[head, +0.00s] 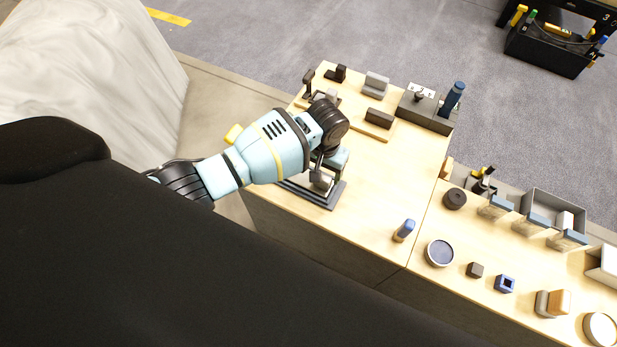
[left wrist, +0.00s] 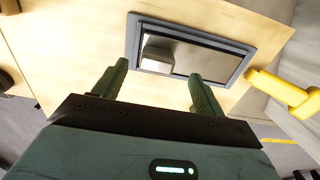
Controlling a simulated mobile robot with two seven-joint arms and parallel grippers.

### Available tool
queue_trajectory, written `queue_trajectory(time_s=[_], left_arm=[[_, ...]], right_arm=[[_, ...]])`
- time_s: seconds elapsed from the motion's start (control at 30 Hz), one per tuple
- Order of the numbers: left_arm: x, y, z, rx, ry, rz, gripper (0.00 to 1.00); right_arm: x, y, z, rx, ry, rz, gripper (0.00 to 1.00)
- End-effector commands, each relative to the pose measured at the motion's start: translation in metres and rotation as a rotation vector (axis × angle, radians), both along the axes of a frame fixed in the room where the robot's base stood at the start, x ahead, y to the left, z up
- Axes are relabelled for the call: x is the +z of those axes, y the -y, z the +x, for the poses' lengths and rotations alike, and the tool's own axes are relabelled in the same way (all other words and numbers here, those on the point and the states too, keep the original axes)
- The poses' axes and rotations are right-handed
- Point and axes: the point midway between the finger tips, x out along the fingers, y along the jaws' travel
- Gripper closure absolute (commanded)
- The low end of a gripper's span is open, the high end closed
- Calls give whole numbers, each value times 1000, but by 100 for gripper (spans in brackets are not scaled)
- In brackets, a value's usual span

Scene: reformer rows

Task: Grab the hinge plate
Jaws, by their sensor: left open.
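A shallow grey tray (head: 328,203) lies near the left edge of the wooden table, partly hidden by my left arm. In the left wrist view the tray (left wrist: 136,40) has a dark, shiny floor and holds a metallic grey piece (left wrist: 158,52) at its left side. This piece may be the hinge plate, but I cannot tell for sure. My left gripper (left wrist: 158,78) is open, with its two green fingers apart and nothing between them. The fingertips point at the tray's near edge. In the head view the gripper (head: 319,178) is over the tray, partly hidden. My right gripper is out of view.
A yellow handle-like object (left wrist: 285,93) is right of the tray. Wooden boards with dark and grey blocks (head: 379,118) and a dark holder with a blue-capped bottle (head: 452,98) stand at the table's far end. A blue-topped item (head: 404,230) stands near the front. The table's middle is clear.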

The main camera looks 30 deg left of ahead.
Motion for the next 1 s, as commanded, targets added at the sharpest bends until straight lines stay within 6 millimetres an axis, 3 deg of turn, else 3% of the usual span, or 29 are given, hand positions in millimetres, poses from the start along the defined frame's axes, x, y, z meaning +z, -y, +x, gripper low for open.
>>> queue_trajectory(time_s=[0.17,0.5,0.8,1.0], left_arm=[[-5,1,1,-1,2,-1,29],[-49,3,2,-1,0,-1,29],[-52,3,3,-2,3,-1,29],[-52,3,3,-2,2,-1,53]], right_arm=[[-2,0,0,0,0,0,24],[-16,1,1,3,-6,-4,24],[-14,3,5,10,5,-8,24],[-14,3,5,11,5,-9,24]])
